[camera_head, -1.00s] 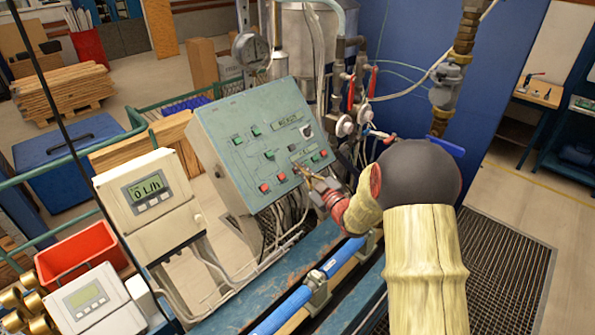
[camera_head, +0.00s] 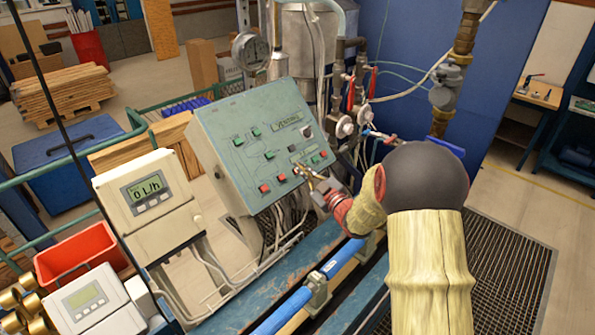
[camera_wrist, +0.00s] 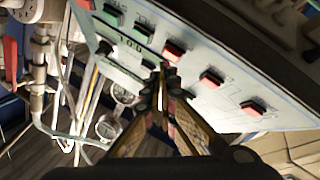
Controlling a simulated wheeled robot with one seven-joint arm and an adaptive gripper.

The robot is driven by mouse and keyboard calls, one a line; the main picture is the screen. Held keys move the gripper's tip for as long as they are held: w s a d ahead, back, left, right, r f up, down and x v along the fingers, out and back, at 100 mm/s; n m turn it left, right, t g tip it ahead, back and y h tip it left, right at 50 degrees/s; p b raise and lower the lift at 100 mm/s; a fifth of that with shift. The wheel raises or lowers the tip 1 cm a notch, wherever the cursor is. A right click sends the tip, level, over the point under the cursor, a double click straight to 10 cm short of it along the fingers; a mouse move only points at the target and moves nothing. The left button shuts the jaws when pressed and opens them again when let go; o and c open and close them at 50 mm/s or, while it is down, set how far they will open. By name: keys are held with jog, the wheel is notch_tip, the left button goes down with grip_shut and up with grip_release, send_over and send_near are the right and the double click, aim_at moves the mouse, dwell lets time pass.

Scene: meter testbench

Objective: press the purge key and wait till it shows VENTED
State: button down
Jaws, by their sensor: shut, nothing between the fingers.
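The teal control panel (camera_head: 225,150) stands tilted at the centre of the head view, with green and red keys on it. Its small display (camera_head: 287,122) carries blurred text that looks like VENTING. My gripper (camera_head: 299,169) is shut and empty, its tips at the lower right part of the panel by the red keys. In the wrist view the tips (camera_wrist: 164,70) are just below a red key (camera_wrist: 174,49), close to the panel face; I cannot tell if they touch. Two more red keys (camera_wrist: 211,77) lie to the right. The key labels are too small to read, so I cannot tell which is purge.
A beige meter (camera_head: 149,193) reading 0 L/h stands left of the panel, with a second meter (camera_head: 86,300) below it. Pipes and red-handled valves (camera_head: 350,95) stand behind at the right. A blue pipe (camera_head: 300,297) runs below the panel.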

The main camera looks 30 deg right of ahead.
jog(key=shift+s+d+r, duration=0.1)
jog(key=shift+s, duration=0.05)
jog(key=shift+s+d+r+p, duration=0.3)
jog(key=shift+s+r+p, duration=0.05)
jog(key=shift+s+r, duration=0.5)
jog(key=shift+s+d+r+p, duration=0.3)
jog(key=shift+s+r, duration=0.5)
jog(key=shift+s, duration=0.05)
jog(key=shift+s+d+r, duration=0.15)
jog(key=shift+s+r, duration=0.2)
jog(key=shift+s, duration=0.05)
jog(key=c, duration=2.5)
grip_release()
jog(key=shift+c, duration=0.2)
dwell(0.6)
